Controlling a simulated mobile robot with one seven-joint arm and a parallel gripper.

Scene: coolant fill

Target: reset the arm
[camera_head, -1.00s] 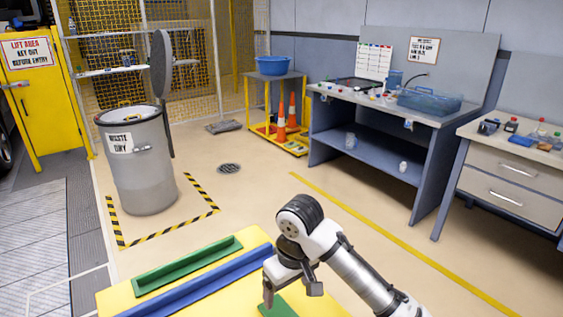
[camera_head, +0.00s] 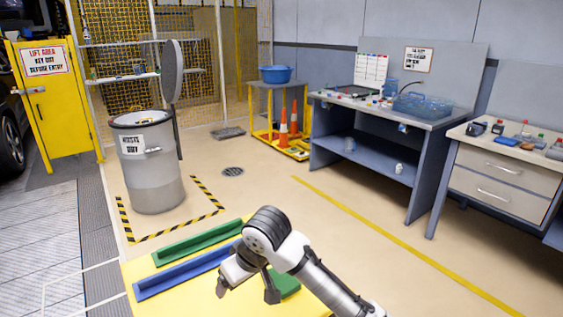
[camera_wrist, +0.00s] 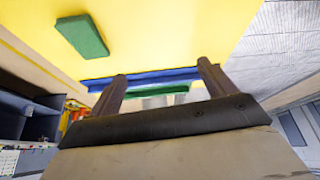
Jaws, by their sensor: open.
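My gripper (camera_head: 246,290) is at the bottom middle of the head view, over the yellow surface (camera_head: 185,295). In the wrist view my gripper (camera_wrist: 160,85) shows two fingers standing apart with nothing between them. The yellow surface bears a green rail, a blue rail and a small green block. My arm reaches in from the lower right.
The green rail (camera_head: 198,243) and blue rail (camera_head: 185,272) lie side by side. The green block (camera_wrist: 82,37) lies apart from them. A waste drum (camera_head: 150,180) stands behind, inside striped floor tape. A workbench (camera_head: 375,150) and drawer unit (camera_head: 500,180) stand right. Open floor lies between.

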